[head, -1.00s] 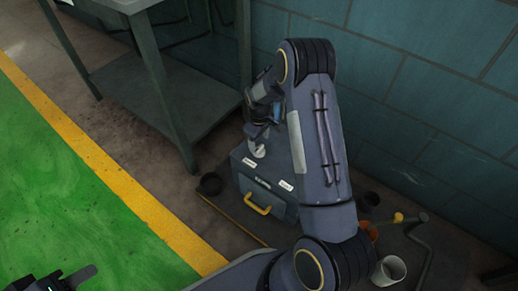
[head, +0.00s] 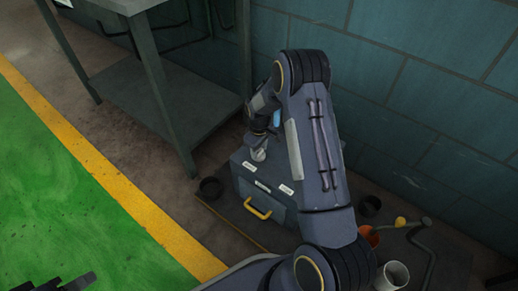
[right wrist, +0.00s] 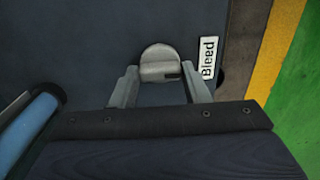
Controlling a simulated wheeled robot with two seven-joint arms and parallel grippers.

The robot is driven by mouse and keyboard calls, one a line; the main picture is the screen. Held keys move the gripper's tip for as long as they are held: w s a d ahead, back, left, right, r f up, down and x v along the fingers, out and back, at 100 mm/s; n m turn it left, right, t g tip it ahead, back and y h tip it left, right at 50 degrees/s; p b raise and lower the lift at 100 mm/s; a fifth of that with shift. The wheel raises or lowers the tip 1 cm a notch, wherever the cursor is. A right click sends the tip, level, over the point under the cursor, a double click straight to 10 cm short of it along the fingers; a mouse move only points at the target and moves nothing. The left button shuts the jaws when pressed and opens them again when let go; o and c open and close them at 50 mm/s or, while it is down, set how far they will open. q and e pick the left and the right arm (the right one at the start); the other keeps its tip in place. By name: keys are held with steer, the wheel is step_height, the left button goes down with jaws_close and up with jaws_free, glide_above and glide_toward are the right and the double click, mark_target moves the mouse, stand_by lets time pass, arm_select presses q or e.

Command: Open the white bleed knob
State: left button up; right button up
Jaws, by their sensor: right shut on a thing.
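The white bleed knob (right wrist: 160,63) is in the right wrist view, on a dark panel beside a white label reading "Bleed" (right wrist: 208,57). My right gripper (right wrist: 160,84) has its two fingers at either side of the knob and is shut on it. In the head view the knob (head: 258,155) shows small on top of the grey box (head: 273,205), under my right gripper (head: 262,142), partly hidden by my arm. My left gripper (head: 62,283) is cut off at the bottom left corner, away from the box; its jaw opening is unclear.
A yellow handle (head: 257,208) is on the box front. A dark cup (head: 210,187) stands left of it. A white cup (head: 391,275), an orange cup (head: 369,236) and a bent bar (head: 424,243) are at right. A metal table (head: 180,95) stands behind left.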

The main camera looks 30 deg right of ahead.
steer(key=m+p, duration=0.1)
steer(key=m, duration=0.3)
steer(key=shift+r, duration=0.1)
steer(key=m+p, duration=0.1)
steer(key=m, duration=0.3)
steer(key=shift+m+p, duration=0.3)
steer(key=m+p, duration=0.1)
steer(key=m, duration=0.3)
steer(key=shift+m, duration=0.3)
steer(key=m+p, duration=0.1)
steer(key=m, duration=0.3)
steer(key=shift+m, duration=0.3)
steer(key=o, duration=1)
